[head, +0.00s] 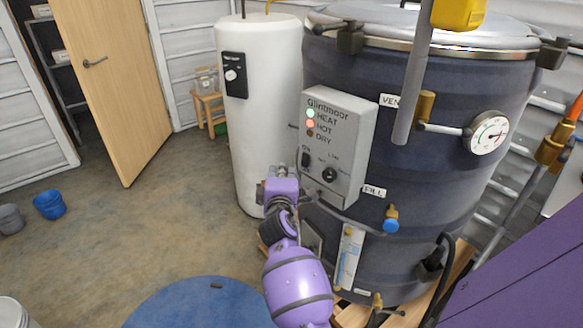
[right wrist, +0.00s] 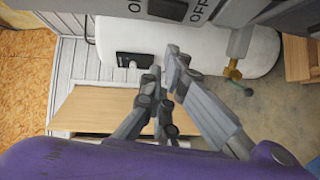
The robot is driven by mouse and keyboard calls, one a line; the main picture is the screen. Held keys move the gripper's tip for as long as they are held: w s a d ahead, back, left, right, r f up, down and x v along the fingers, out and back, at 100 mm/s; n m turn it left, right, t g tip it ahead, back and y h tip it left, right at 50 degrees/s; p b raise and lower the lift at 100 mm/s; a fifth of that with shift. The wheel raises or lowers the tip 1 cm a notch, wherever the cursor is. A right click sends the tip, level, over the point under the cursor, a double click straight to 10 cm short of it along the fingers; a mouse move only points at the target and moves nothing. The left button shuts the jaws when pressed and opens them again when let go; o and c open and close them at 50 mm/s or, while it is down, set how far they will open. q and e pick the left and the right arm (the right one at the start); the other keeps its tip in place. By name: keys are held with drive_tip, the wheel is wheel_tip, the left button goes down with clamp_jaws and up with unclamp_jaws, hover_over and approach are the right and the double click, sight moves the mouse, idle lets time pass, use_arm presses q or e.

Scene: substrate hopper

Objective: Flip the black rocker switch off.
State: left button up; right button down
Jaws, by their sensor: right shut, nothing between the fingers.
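The black rocker switch (head: 306,159) sits at the lower left of the grey control box (head: 345,140) on the dark drum. In the right wrist view the switch (right wrist: 168,9) is cut by the top edge, beside ON and OFF lettering. Which side is pressed in I cannot tell. My right gripper (head: 284,171) is close to the box's lower left side, just below and left of the switch in the head view. Its fingers (right wrist: 165,66) are shut and empty, with a visible gap to the switch in the wrist view. My left gripper does not show.
A black knob (head: 329,174) is right of the switch. A white tank (head: 262,130) stands behind. A grey pipe (head: 412,80) hangs right of the box. The floor at left is mostly clear.

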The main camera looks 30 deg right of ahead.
sight(305, 160)
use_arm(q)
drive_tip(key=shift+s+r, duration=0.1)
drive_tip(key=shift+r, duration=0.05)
use_arm(e)
drive_tip(key=d, duration=0.3)
drive_tip(key=shift+w+d+f, duration=0.15)
drive_tip(key=shift+d+f, duration=0.05)
drive_tip(key=shift+d, duration=0.05)
